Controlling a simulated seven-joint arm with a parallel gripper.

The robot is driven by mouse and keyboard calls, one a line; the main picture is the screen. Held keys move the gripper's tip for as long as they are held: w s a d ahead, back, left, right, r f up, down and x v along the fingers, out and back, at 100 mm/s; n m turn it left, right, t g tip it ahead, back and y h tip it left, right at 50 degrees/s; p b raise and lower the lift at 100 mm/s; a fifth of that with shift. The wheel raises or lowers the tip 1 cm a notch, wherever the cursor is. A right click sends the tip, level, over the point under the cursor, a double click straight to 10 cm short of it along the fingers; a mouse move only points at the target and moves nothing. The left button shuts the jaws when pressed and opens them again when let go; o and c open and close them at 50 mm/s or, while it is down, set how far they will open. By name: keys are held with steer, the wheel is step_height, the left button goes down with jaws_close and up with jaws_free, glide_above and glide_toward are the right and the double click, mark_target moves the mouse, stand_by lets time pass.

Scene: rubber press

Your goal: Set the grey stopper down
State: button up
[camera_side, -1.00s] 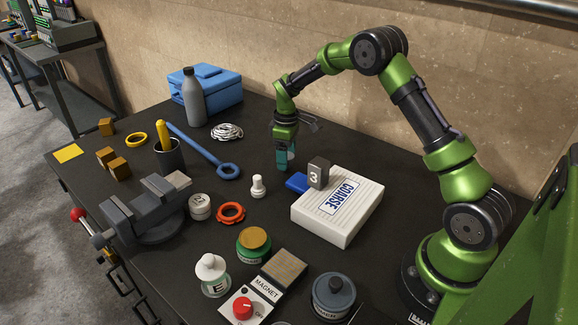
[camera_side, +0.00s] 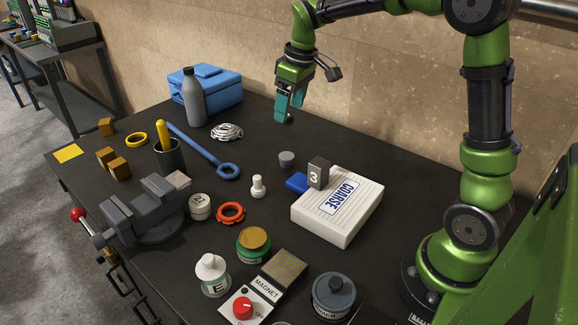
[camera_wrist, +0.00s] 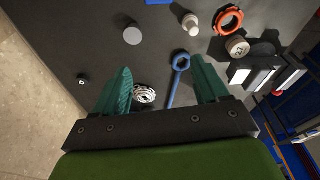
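The grey stopper (camera_side: 287,159) stands on the dark bench top, behind the blue block and clear of other things. In the wrist view it shows as a round grey disc (camera_wrist: 133,35), beyond the fingertips. My gripper (camera_side: 289,112) hangs in the air above and behind the stopper, apart from it. In the wrist view my gripper's teal fingers (camera_wrist: 164,75) are spread wide with nothing held between them.
A blue block (camera_side: 297,182), a dark block marked 3 (camera_side: 318,174) and a white COARSE box (camera_side: 338,222) stand in front of the stopper. Bench to the stopper's right is clear.

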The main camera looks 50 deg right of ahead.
steer(key=s+a+r+m+t, duration=0.1)
steer(key=s+a+m+t, duration=0.1)
steer(key=s, duration=0.8)
steer(key=s+a+r+m+t+y, duration=0.1)
steer(key=s+a+r+m+t, duration=0.1)
steer(key=s+a, duration=0.5)
steer(key=s+m+t, duration=0.1)
steer(key=s+m, duration=0.1)
steer(key=s, duration=0.1)
steer(key=shift+a+y, duration=0.25)
steer(key=shift+y, duration=0.05)
